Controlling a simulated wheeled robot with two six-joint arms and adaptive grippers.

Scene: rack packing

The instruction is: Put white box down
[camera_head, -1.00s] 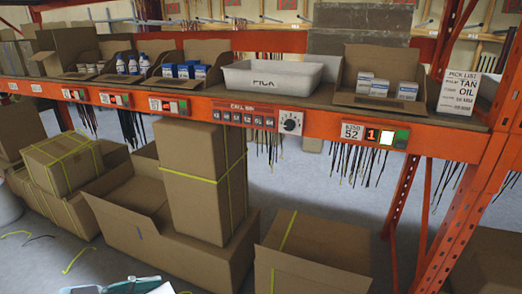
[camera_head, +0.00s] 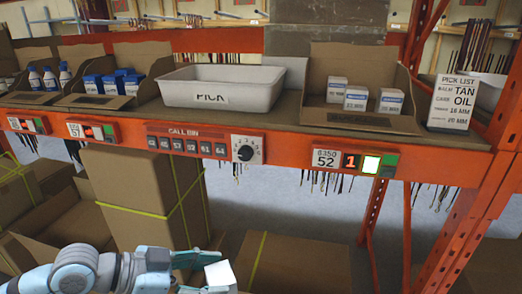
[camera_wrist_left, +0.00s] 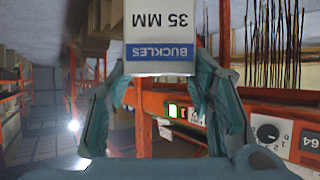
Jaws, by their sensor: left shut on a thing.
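My left gripper (camera_head: 208,266) is low in the head view, in front of and below the shelf. It is shut on a white box (camera_head: 221,277), of which only a small part shows at the bottom edge. In the left wrist view the white box (camera_wrist_left: 160,30) sits between the fingers (camera_wrist_left: 162,76) and bears a blue band reading "BUCKLES" and "35 MM", upside down there. A white PICK tray (camera_head: 215,88) stands on the shelf and looks empty. My right gripper is not in view.
The orange shelf rail (camera_head: 290,151) runs across, with a lit display (camera_head: 369,163). An open carton (camera_head: 405,123) with several white boxes stands right of the tray, beside a PICK LIST card (camera_head: 453,102). Large cartons (camera_head: 128,170) stand below.

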